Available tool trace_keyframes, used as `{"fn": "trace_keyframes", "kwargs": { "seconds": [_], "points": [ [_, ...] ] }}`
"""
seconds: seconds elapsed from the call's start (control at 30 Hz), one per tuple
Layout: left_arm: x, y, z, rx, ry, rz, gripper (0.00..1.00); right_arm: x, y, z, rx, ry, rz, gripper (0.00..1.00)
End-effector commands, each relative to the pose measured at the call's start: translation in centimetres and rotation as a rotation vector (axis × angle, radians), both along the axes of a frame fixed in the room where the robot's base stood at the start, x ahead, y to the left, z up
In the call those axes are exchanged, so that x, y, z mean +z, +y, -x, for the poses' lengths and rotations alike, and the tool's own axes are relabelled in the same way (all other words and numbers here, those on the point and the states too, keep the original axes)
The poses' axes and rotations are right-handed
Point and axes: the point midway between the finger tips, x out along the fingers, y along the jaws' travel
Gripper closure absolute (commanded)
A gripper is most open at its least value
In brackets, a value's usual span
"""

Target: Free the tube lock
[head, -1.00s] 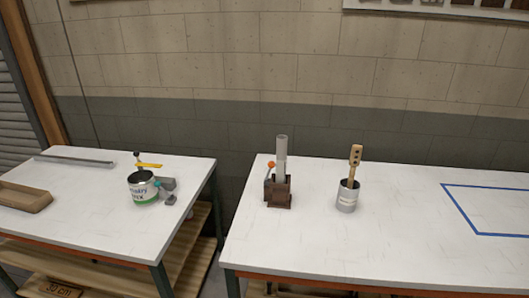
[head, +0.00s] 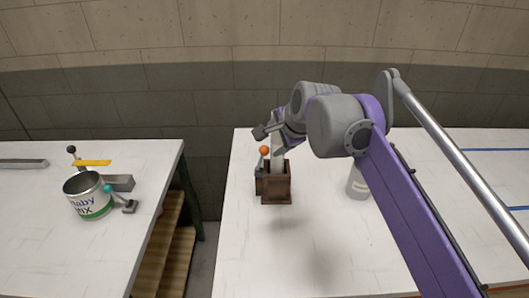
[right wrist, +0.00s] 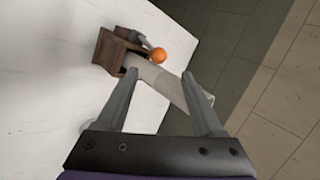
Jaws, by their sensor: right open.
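A brown block holder (head: 276,188) stands on the right-hand white table with a grey tube (head: 277,160) upright in it. A lever with an orange knob (head: 264,151) is at the holder's left side. My right gripper (head: 268,133) is at the tube's upper part, which it partly hides. In the right wrist view, the open fingers (right wrist: 160,74) point toward the holder (right wrist: 115,52), with the tube (right wrist: 165,82) and the orange knob (right wrist: 158,55) showing between them. I cannot tell whether a finger touches the tube. My left gripper is not in view.
A grey can (head: 357,184) stands right of the holder, partly behind my right arm. On the left table are a labelled can (head: 89,203), a clamp-like device with a teal knob (head: 108,188) and a yellow strip (head: 92,163). A gap separates the tables.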

Motion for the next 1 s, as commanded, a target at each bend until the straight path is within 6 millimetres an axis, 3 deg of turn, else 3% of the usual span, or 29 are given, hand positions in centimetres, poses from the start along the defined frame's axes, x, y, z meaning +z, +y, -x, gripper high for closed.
{"fn": "trace_keyframes", "kwargs": {
  "seconds": [0.5,0.97,1.0],
  "points": [
    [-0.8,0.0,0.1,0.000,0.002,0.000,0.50,-6.7,2.2,-5.2,0.001,0.000,0.001,0.31],
    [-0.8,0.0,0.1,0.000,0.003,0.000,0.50,-7.8,2.5,-6.1,0.002,0.000,0.003,0.31],
    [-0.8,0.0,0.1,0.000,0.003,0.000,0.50,-7.8,2.5,-6.1,0.002,0.000,0.003,0.35]
  ]
}}
